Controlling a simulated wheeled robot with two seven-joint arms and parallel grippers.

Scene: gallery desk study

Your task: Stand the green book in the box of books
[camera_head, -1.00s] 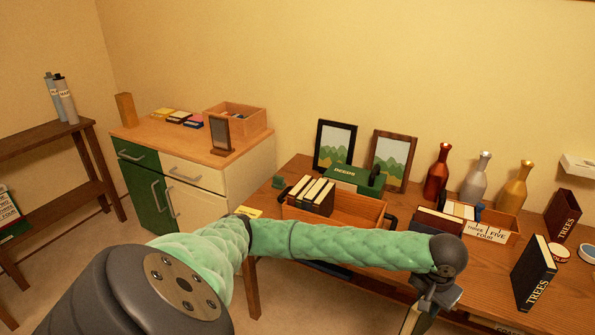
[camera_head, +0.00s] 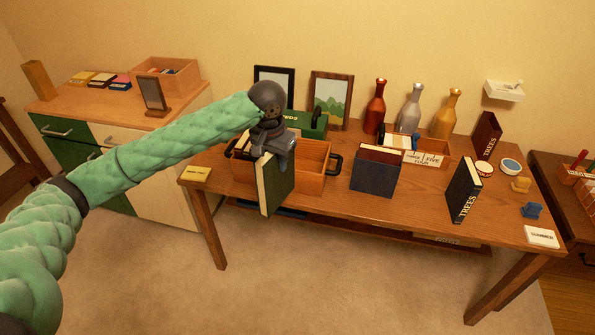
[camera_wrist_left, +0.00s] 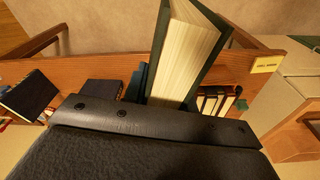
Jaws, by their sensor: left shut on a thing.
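My left gripper (camera_head: 277,148) is shut on the green book (camera_head: 275,187), which hangs upright, cover turned toward the right, in front of the box. In the left wrist view the green book (camera_wrist_left: 190,50) shows its pale page edges and dark green cover. The box of books (camera_head: 312,182) is an open wooden box with dark handles on the desk, behind and to the right of the held book. Several books with pale pages stand in its left part, mostly hidden by my gripper; books also show in the left wrist view (camera_wrist_left: 215,100). My right gripper is not in view.
Bottles (camera_head: 375,105) stand at the back. A black TREES book (camera_head: 464,190) stands further right. The front desk edge is near the held book.

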